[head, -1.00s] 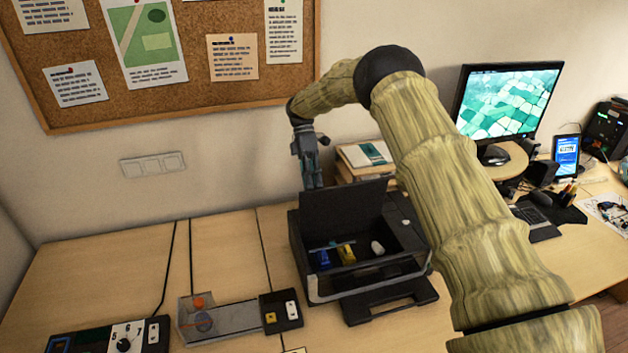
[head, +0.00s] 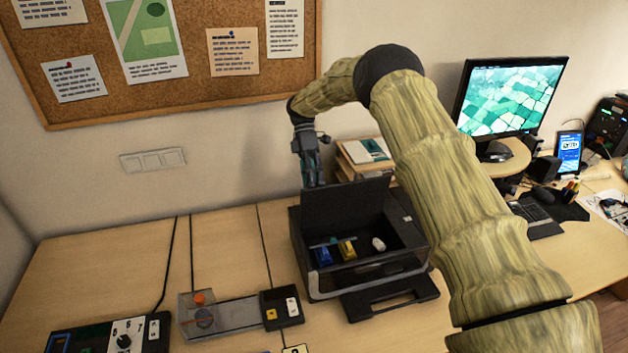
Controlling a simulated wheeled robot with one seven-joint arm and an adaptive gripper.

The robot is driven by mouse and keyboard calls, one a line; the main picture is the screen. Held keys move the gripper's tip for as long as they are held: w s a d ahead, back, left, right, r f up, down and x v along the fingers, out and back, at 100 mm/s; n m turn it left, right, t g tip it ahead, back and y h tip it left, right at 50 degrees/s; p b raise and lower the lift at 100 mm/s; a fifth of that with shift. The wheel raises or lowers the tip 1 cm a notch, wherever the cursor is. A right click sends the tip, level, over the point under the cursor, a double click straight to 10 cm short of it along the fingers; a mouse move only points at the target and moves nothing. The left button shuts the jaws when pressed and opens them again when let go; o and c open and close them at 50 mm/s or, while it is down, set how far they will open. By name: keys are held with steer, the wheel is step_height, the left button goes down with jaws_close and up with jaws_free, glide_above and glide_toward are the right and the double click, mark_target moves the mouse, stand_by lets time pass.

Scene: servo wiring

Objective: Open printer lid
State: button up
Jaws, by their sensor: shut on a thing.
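The black printer (head: 368,284) stands on the desk in the middle of the head view. Its lid (head: 346,206) is raised steeply at the back, and the inside is exposed. Inside lie a blue piece (head: 323,256), a yellow piece (head: 347,250) and a white oval piece (head: 378,244). My gripper (head: 313,181) points down at the lid's upper left edge, shut on the lid as far as the view shows. The exact contact at the fingertips is partly hidden behind the lid.
Books (head: 366,152) are stacked behind the printer. A monitor (head: 512,95) stands at the right. A small box with an orange knob (head: 199,299) and a switch box (head: 282,307) lie left of the printer. A control panel (head: 112,337) sits at front left. The left desk surface is mostly clear.

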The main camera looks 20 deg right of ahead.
steer(key=v, duration=0.7)
steer(key=shift+d, duration=0.1)
